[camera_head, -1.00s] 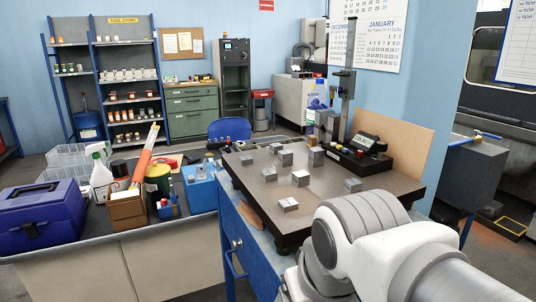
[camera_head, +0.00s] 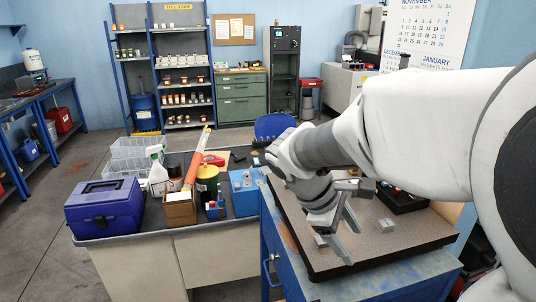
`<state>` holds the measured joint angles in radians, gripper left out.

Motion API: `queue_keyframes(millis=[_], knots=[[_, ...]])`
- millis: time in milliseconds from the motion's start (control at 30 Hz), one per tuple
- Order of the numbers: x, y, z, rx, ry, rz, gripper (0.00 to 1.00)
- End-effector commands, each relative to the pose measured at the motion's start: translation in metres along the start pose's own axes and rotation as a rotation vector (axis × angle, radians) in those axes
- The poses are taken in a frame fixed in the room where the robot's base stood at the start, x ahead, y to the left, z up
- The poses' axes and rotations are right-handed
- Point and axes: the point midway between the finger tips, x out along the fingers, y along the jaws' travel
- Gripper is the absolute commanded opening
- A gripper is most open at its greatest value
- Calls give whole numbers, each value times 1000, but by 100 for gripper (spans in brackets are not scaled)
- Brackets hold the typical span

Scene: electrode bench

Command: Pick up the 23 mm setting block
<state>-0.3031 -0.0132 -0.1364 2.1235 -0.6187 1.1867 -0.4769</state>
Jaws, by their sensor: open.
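Small grey setting blocks sit on the dark-edged surface plate (camera_head: 425,236). One block (camera_head: 385,225) shows clearly right of my gripper, apart from it. My gripper (camera_head: 350,244) is open, with its two metal fingers pointing down over the front part of the plate. A small grey shape (camera_head: 320,241) just left of the fingers may be another block. My arm hides most of the plate and the other blocks. I cannot read sizes, so I cannot tell which block is the 23 mm one.
A black gauge base (camera_head: 400,198) stands at the plate's back right, partly behind my arm. Left, a bench holds a purple toolbox (camera_head: 104,208), spray bottle (camera_head: 157,170), wooden box (camera_head: 180,209) and blue holder (camera_head: 244,192). A blue chair (camera_head: 275,126) stands behind.

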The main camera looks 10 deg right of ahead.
Motion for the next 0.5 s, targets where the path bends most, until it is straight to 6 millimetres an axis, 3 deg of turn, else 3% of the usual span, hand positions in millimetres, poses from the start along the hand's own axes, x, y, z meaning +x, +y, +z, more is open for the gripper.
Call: queue_keyframes(millis=[300,500], knots=[[16,49,-44,-406,-318,130,72],[18,71,-72,-600,-491,199,72]])
